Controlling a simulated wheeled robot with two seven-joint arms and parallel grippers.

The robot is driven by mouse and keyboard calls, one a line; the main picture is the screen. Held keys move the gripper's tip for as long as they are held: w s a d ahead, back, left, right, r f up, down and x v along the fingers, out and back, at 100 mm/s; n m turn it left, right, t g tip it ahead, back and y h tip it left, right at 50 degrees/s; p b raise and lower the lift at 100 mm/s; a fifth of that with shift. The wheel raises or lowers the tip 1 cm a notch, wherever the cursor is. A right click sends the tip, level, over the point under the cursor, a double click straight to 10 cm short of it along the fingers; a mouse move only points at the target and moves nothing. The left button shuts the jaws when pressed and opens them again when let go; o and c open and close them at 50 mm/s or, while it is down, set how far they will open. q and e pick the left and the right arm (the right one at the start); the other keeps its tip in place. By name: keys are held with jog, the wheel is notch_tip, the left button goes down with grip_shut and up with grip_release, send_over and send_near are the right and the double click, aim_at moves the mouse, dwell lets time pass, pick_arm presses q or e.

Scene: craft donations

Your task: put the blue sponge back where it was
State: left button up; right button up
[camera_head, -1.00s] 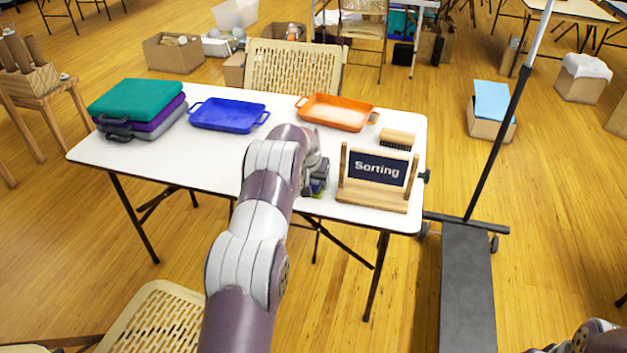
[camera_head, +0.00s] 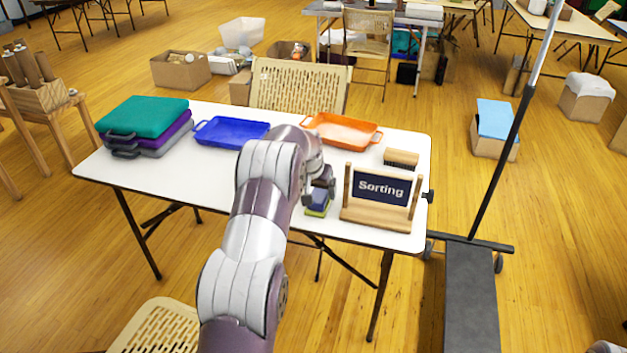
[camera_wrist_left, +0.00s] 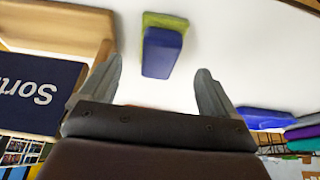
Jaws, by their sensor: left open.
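The blue sponge (camera_head: 319,199), with a yellow-green layer, is on the white table (camera_head: 220,180) near its front edge, just left of the Sorting sign (camera_head: 379,190). My left gripper (camera_head: 322,182) is open just above and behind it, partly hiding it. In the left wrist view the blue sponge (camera_wrist_left: 163,52) shows between and beyond the two spread fingers of the left gripper (camera_wrist_left: 157,75), with clear space on either side. My right gripper is out of view; only a bit of that arm shows at the lower right corner.
A blue tray (camera_head: 232,132) and an orange tray (camera_head: 342,131) stand along the back. A brush (camera_head: 401,158) lies behind the sign. Stacked teal, purple and grey cases (camera_head: 148,118) are at the left. The table's middle is mostly bare. A rack pole (camera_head: 497,150) stands at the right.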

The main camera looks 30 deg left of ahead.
pick_arm(q)
jog(key=v, duration=0.6)
jog(key=s+d+m+g, duration=0.1)
jog(key=s+d, duration=0.8)
jog(key=d, duration=0.2)
jog(key=s+d+f+m+g, duration=0.1)
jog(key=s+d, duration=0.3)
jog(key=s, duration=0.6)
jog(key=s+d+m+g+h, duration=0.1)
jog(key=s+d, duration=0.4)
jog(key=s, duration=0.6)
jog(key=shift+s+f, duration=0.2)
jog(key=shift+f, duration=0.15)
jog(key=shift+d, duration=0.1)
